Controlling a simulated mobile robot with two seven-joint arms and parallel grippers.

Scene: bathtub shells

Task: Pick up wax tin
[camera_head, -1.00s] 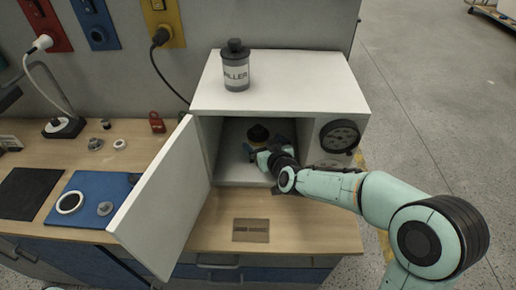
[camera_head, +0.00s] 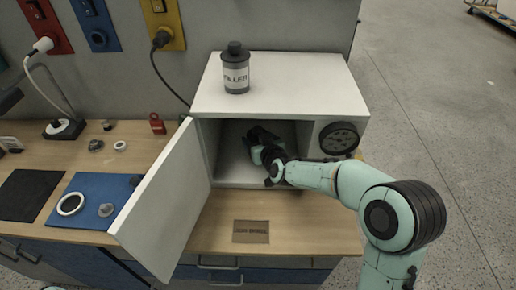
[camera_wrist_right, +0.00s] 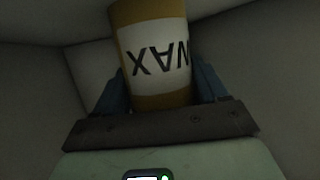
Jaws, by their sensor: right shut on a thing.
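The wax tin (camera_wrist_right: 154,60) is a yellow-brown cylinder with a white label reading "WAX", upside down in the right wrist view. It stands between the blue fingers of my right gripper (camera_wrist_right: 158,92), which is shut on it. In the head view my right gripper (camera_head: 258,145) is inside the open white cabinet (camera_head: 283,92), and the arm and gripper largely hide the tin there. Whether the tin touches the cabinet floor cannot be told. My left gripper is not in view.
The cabinet door (camera_head: 165,190) stands open on the left. The bench before the opening holds only a flat plate (camera_head: 251,232).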

